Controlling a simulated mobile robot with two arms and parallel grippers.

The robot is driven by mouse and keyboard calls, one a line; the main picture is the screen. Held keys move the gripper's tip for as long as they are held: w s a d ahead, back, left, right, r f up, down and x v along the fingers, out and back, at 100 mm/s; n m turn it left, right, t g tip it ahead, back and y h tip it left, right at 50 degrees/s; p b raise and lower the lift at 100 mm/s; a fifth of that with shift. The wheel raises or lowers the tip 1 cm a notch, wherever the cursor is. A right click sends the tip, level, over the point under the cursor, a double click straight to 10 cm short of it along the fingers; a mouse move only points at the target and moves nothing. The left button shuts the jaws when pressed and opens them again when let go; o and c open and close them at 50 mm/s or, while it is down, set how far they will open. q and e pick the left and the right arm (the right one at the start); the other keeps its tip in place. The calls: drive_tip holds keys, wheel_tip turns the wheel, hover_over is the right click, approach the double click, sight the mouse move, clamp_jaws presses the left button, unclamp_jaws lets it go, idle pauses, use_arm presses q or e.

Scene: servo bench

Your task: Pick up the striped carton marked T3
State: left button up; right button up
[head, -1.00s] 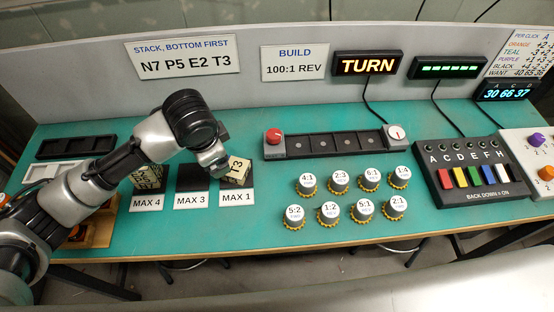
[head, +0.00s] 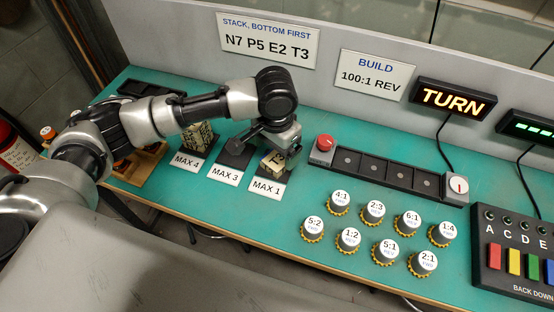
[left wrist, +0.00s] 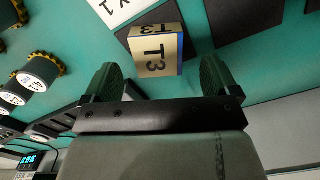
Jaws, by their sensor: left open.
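The carton marked T3 (head: 274,161) sits on the dark pad behind the MAX 1 label (head: 267,187) in the head view. It is tan, with dark lettering. My right gripper is not in view.
Stacked cartons (head: 197,135) stand on the MAX 4 pad, partly behind my arm. The MAX 3 pad (head: 235,155) looks empty. A dark rail with a red knob (head: 325,142) lies right of the carton. Several round ratio pieces (head: 375,212) stand in front of it.

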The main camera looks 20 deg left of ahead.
sight(276, 158)
use_arm(q)
drive_tip(key=shift+s+d+f, duration=0.1)
drive_tip(key=shift+f, duration=1.8)
drive_tip(key=c, duration=1)
drive_tip(key=shift+r, duration=0.15)
